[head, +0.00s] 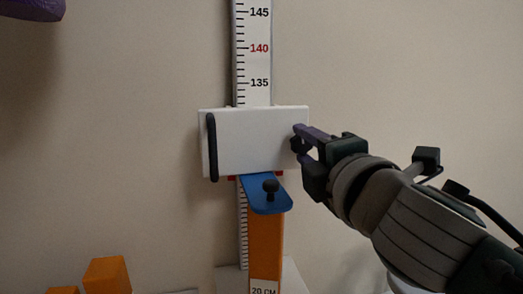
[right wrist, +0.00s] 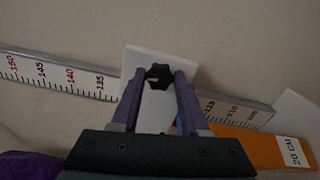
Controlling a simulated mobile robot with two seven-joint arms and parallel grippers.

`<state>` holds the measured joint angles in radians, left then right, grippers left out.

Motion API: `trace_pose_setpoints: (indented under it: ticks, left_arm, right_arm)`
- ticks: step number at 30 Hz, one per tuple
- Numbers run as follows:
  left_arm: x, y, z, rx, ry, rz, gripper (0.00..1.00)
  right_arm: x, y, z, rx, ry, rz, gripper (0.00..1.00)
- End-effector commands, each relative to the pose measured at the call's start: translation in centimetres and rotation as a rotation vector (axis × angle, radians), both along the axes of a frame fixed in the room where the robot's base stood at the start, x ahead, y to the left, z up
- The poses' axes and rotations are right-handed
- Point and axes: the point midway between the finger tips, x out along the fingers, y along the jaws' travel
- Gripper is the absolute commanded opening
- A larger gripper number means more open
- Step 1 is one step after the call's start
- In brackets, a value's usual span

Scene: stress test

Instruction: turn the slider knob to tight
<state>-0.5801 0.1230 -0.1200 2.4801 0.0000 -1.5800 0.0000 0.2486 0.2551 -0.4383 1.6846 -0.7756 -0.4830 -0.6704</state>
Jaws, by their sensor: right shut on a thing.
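The slider (head: 250,140) is a white block on an upright ruler (head: 253,60), with a long dark strip (head: 212,147) near its left edge. The slider knob (head: 297,144) is small, black and lobed, at the slider's right side. In the right wrist view the knob (right wrist: 159,76) sits between the fingertips, in front of the white slider (right wrist: 165,60). My right gripper (head: 302,138) reaches in from the right and is shut on the knob. The finger partly hides the knob in the head view. My left gripper is not in view.
Below the slider, a blue plate (head: 262,190) with a black peg tops an orange post (head: 266,245) labelled 20 CM. Orange blocks (head: 107,275) sit at lower left. A purple thing (head: 32,9) shows at upper left. The wall beside the ruler is bare.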

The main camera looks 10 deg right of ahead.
Motion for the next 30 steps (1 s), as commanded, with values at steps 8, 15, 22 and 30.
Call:
trace_pose_setpoints:
  ticks: [8, 15, 22, 30]
  left_arm:
    - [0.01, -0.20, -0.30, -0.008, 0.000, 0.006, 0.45]
    - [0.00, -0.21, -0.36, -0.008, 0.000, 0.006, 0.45]
    - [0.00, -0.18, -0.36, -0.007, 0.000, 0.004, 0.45]
    - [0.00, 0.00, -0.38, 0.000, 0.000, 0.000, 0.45]
  right_arm:
    - [-0.01, -0.02, -0.08, 0.134, 0.005, -0.001, 0.00]
    - [0.00, -0.05, -0.04, 0.177, 0.007, -0.001, 0.00]
    - [0.00, -0.04, -0.03, 0.185, 0.007, -0.001, 0.00]
    - [0.00, -0.03, -0.04, 0.184, 0.008, -0.001, 0.53]
